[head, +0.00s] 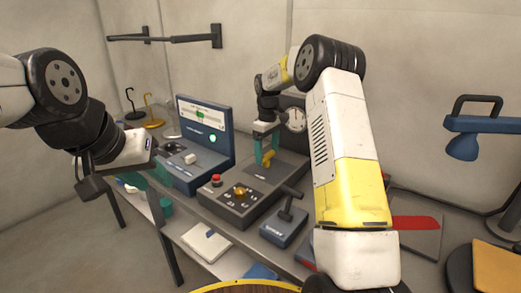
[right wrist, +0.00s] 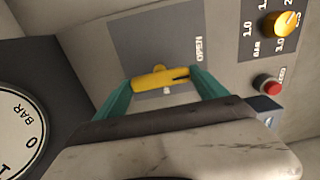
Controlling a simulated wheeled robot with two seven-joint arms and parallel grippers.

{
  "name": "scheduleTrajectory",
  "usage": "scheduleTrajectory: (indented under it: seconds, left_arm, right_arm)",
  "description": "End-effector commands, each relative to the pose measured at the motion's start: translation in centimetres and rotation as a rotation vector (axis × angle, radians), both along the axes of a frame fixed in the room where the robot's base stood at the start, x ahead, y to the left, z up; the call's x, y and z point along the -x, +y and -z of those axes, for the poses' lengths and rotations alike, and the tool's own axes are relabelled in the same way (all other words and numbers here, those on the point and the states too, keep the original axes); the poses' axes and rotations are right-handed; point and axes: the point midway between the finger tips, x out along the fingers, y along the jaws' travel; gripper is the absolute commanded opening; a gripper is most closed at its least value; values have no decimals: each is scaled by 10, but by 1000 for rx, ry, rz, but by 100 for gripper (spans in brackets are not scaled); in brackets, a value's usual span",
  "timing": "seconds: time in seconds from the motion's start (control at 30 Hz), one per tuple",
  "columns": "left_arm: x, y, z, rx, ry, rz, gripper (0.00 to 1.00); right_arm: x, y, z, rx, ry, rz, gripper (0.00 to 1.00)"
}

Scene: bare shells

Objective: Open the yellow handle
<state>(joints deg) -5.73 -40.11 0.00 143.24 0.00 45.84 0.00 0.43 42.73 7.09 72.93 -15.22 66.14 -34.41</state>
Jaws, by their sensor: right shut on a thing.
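The yellow handle (head: 268,158) sits on the sloping grey panel of a console with a round gauge. My right gripper (head: 266,150) reaches down over it with teal fingers. In the right wrist view the yellow handle (right wrist: 160,78) lies between the two teal fingertips (right wrist: 163,80), which touch its ends. The word OPEN (right wrist: 199,49) is printed on the panel to its right. My left gripper (head: 150,179) is at the left, in front of the bench, with its teal fingers apart and nothing seen between them.
The console carries a yellow knob (head: 240,193) and a red button (head: 216,180); the gauge (head: 295,120) stands behind. A blue-grey device (head: 212,150) is to the left, a small lever box (head: 284,228) in front. My right arm covers the bench's right part.

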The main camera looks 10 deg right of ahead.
Motion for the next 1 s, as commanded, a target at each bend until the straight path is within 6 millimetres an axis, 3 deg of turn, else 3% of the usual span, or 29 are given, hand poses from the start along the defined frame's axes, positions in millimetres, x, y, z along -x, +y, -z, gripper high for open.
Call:
scheduleTrajectory:
  seconds: [0.23, 0.27, 0.33, 0.67, 1.0]
  left_arm:
    - [0, 0, 0, 0, 0, 0, 36]
    - [0, 0, 0, 0, 0, 0, 36]
    - [0, 0, 0, 0, 0, 0, 36]
    - [0, 0, 0, 0, 0, 0, 36]
    - [0, 0, 0, 0, 0, 0, 36]
  right_arm:
    - [-1, 0, -2, 1, -6, -3, 41]
    - [-1, 0, -2, 1, -6, -3, 88]
    - [-1, 0, -2, 1, -5, -3, 100]
    - [-1, 0, -8, 1, -5, -1, 100]
    - [-2, 0, -63, 1, -6, -2, 100]
